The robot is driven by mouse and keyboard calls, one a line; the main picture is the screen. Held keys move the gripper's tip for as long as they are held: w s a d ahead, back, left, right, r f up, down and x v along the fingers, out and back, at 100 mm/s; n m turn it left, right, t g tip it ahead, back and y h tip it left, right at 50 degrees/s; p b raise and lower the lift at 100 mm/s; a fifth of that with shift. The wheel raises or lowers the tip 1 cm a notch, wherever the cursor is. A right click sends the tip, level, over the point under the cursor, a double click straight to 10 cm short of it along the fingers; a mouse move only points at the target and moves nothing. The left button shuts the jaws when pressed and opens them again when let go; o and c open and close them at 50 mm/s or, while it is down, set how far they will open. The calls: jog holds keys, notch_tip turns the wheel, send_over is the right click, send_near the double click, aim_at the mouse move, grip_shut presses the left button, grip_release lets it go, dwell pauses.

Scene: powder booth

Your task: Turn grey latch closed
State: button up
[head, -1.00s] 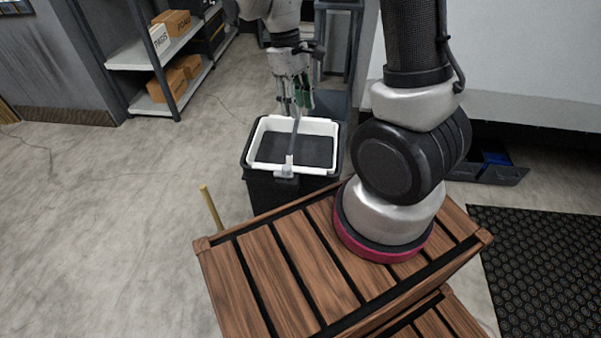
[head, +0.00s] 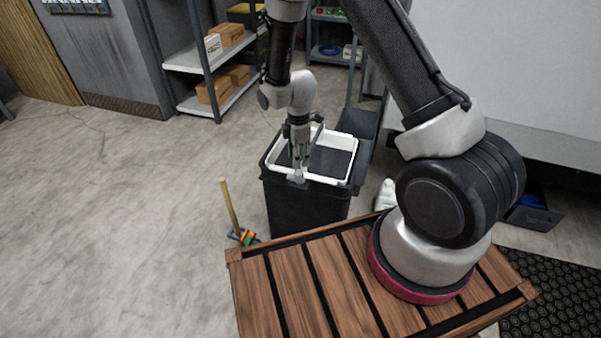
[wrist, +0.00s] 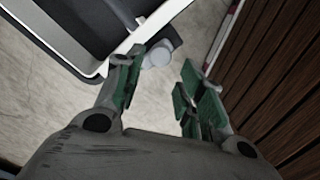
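The grey latch (head: 296,179) is on the near rim of a black bin (head: 307,205) with a white rim (head: 338,181). In the wrist view the latch's rounded grey end (wrist: 158,54) shows just beyond my left fingertip, outside the bin's white rim (wrist: 150,25). My gripper (head: 299,166) points down at the latch from above. In the wrist view my gripper (wrist: 160,85) is open, its green-padded fingers apart with nothing between them. Whether a finger touches the latch I cannot tell. My gripper hides part of the latch in the head view.
A slatted wooden bench (head: 300,290) stands in front of the bin. A wooden handle (head: 229,207) rises left of it, and a white bottle (head: 386,195) stands right of the bin. Shelves with boxes (head: 226,33) are behind. The floor at left is clear.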

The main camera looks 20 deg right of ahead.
aim_at(299, 172)
notch_tip(299, 172, down, 7)
jog(key=shift+f, duration=0.1)
dwell(0.3)
jog(key=c, duration=0.8)
